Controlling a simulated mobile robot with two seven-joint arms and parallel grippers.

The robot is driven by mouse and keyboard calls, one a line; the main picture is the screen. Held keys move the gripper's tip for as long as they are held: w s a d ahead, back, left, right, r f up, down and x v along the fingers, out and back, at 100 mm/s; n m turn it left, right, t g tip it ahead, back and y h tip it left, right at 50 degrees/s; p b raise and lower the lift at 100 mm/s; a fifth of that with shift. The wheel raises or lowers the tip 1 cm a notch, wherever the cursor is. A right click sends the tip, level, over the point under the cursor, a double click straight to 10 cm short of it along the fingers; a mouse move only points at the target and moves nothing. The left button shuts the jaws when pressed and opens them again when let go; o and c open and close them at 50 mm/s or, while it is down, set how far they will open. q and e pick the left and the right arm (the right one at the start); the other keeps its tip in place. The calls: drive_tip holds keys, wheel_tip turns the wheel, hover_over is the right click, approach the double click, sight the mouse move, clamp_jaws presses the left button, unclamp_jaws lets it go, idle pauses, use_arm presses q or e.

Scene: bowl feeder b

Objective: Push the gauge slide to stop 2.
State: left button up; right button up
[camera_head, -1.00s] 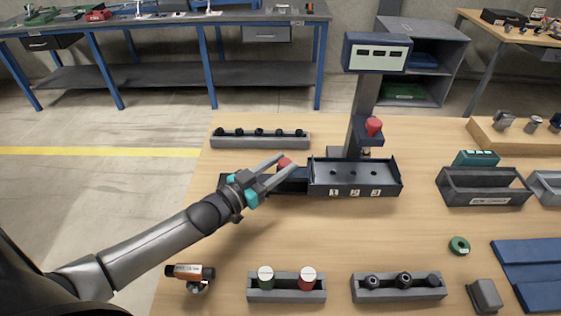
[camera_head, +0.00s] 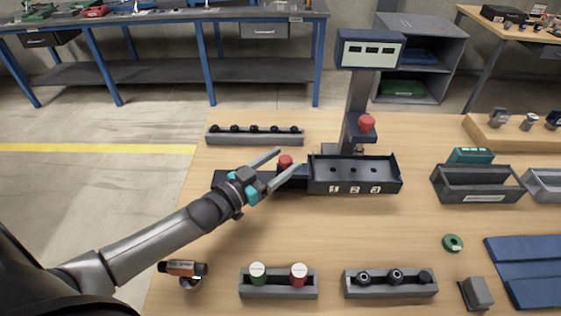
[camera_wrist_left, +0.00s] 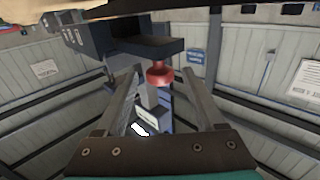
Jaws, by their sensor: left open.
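In the left wrist view, the knob (camera_wrist_left: 160,74) shows between the open fingers; contact cannot be told. The slide's exact stop cannot be read. My right gripper is not in view.
A rack of dark pegs (camera_head: 255,139) lies behind the rail. Racks with capped cylinders (camera_head: 279,290) and dark parts (camera_head: 391,287) lie in front. A grey bin (camera_head: 478,190) stands right. The table between rail and front racks is clear.

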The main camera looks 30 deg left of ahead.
use_arm(q)
drive_tip(key=shift+r, duration=0.1)
drive_tip(key=shift+r, duration=0.35)
wheel_tip(320, 180, up, 19)
drive_tip(key=p, duration=0.4)
